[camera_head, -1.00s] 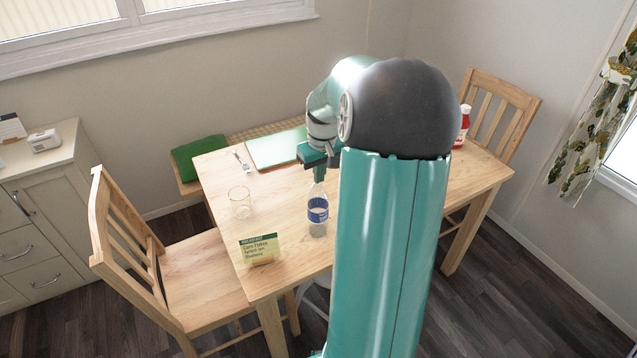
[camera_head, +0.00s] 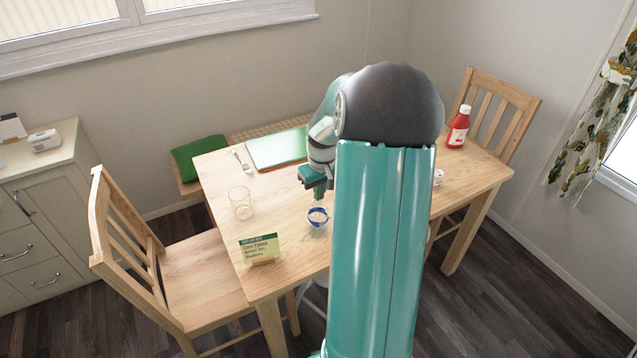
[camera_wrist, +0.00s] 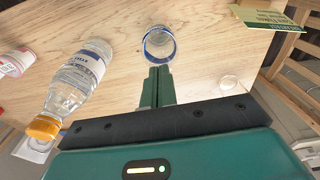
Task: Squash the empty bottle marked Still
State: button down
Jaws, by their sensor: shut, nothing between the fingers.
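A clear bottle with a blue band (camera_head: 317,219) stands on the table, very short and squat, pressed down to a low stub. It also shows in the wrist view (camera_wrist: 159,44), just beyond my fingertips. My gripper (camera_head: 317,196) is shut and empty, right above the stub; in the wrist view its fingers (camera_wrist: 158,76) are together at the stub's near edge. I cannot tell whether they touch it. A second clear bottle (camera_wrist: 75,85) with an orange cap and blue-and-white label is at left in the wrist view, full height; my arm hides it in the head view. Its lettering is unclear.
A glass tumbler (camera_head: 240,203) and a Corn Flakes card (camera_head: 260,249) are left of the stub. A ketchup bottle (camera_head: 458,127) and a small red-and-white tub (camera_head: 438,177) are right of my arm.

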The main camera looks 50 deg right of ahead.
notch_tip(320, 180, down, 2)
jog(key=shift+s+f, duration=0.1)
jog(key=shift+f, duration=0.05)
jog(key=s, duration=0.1)
jog(key=s+r, duration=0.1)
jog(key=shift+s+a+r, duration=0.15)
jog(key=shift+s+a, duration=0.2)
jog(key=shift+a, duration=0.05)
notch_tip(320, 180, up, 14)
jog(key=s, duration=0.1)
jog(key=shift+s+a, duration=0.15)
jog(key=shift+a, duration=0.05)
dwell(0.6)
